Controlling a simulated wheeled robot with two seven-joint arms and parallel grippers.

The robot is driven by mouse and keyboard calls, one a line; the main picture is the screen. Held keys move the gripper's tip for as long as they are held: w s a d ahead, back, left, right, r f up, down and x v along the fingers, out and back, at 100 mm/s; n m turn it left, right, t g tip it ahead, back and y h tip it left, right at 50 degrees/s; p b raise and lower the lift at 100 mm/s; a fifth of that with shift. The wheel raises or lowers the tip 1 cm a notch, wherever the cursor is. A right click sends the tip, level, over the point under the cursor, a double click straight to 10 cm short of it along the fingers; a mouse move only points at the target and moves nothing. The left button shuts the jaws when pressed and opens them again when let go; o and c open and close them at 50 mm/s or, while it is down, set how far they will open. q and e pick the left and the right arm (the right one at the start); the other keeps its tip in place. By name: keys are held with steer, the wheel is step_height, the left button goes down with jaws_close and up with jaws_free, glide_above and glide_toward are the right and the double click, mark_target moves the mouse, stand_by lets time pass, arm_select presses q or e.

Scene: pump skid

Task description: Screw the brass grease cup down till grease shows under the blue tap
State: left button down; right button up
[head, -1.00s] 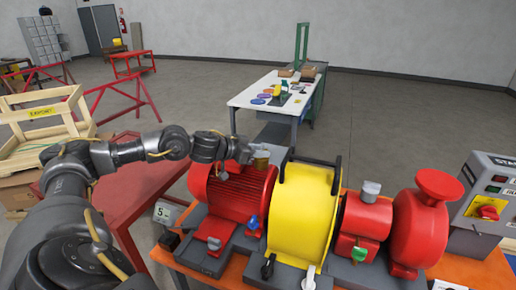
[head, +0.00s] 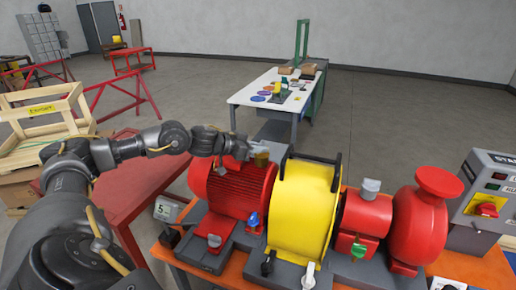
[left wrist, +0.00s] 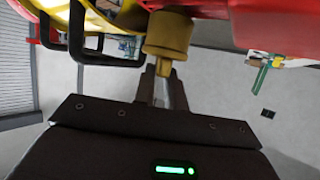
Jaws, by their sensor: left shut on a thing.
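The brass grease cup (head: 261,158) sits at the top of the red ribbed motor (head: 240,188), beside the yellow guard. It shows large in the left wrist view (left wrist: 168,34), with a narrower brass part at its end. My left gripper (head: 247,151) is at the cup from the left, and its fingers (left wrist: 162,77) are shut on that narrower part. The blue tap (head: 253,220) is low on the front side of the motor. It is too small to tell whether grease shows under it. My right gripper is not in view.
The yellow guard (head: 301,212) stands close to the right of my left gripper. A red pump casing (head: 419,222) and a grey control box (head: 490,195) are further right. A red table (head: 125,190) lies below my left arm. A white table (head: 260,97) stands behind.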

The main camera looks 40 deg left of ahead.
arm_select(q)
steer(key=m+h, duration=0.1)
steer(key=m+g+h, duration=0.1)
steer(key=shift+w+a+r+h+p, duration=0.1)
steer(key=shift+a+h+p, duration=0.05)
steer(key=shift+h+p, duration=0.2)
steer(key=m+g+h+p, duration=0.2)
steer(key=m, duration=0.1)
steer(key=shift+w+a+r+h, duration=0.1)
steer(key=shift+w+a+h, duration=0.1)
steer(key=shift+h, duration=0.15)
steer(key=shift+m+g+h, duration=0.5)
steer(key=shift+m+g, duration=0.5)
steer(key=shift+m+g+p, duration=0.3)
steer(key=shift+f+g+h, duration=0.25)
steer(key=shift+g+h, duration=0.05)
steer(key=c, duration=1.4)
jaws_free()
steer(key=shift+c, duration=0.2)
